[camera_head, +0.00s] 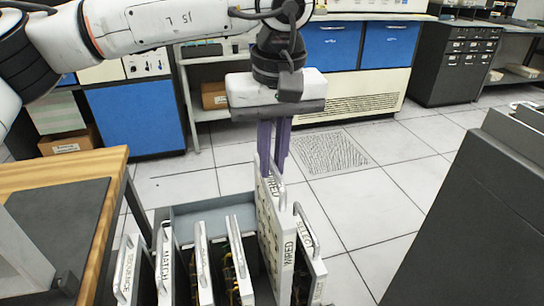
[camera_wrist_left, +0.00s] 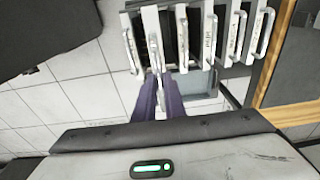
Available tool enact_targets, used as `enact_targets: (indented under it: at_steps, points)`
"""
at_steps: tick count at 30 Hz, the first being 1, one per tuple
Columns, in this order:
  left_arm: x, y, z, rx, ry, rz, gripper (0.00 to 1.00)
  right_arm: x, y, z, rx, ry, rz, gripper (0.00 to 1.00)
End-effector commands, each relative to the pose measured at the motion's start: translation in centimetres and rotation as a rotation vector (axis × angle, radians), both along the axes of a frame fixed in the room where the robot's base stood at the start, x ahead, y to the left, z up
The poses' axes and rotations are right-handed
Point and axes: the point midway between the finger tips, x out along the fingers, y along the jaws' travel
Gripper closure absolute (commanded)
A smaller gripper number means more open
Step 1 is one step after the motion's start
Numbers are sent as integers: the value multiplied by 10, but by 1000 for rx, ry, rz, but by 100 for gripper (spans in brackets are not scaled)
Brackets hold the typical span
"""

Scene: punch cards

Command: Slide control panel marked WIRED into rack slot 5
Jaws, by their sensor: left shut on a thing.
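The WIRED panel (camera_head: 268,225) is a pale upright plate with its name on the face and front edge. It stands higher and further back than its neighbours in the head view. My left gripper (camera_head: 273,150) is above it, its purple fingers shut on the panel's handle. In the left wrist view the fingers (camera_wrist_left: 158,95) meet the handle of the WIRED panel (camera_wrist_left: 152,22). The rack (camera_head: 215,205) shows as a grey-blue frame behind the panels. The WIRED panel's lower end and the slot numbers cannot be made out. My right gripper is not in view.
Left of the WIRED panel stand the SEQUENCE (camera_head: 126,270) and MATCH (camera_head: 165,265) panels and two more (camera_head: 203,262) (camera_head: 240,262). A panel that seems to read SELECT (camera_head: 310,255) is close on its right. A wooden table (camera_head: 75,170) is at left; dark equipment (camera_head: 480,220) at right.

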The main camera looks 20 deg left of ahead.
Motion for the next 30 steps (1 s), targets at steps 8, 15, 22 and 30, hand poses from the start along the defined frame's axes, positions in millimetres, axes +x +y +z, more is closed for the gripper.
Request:
enact_targets:
  at_steps: [8,15,22,30]
  points:
    - [1,-1,-12,-3,-6,0,100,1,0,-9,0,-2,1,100]
    - [1,0,-24,-3,-6,0,100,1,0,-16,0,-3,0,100]
    - [1,0,-36,-4,-5,0,100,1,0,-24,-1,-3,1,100]
    - [1,0,-49,-3,-5,0,100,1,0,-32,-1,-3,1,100]
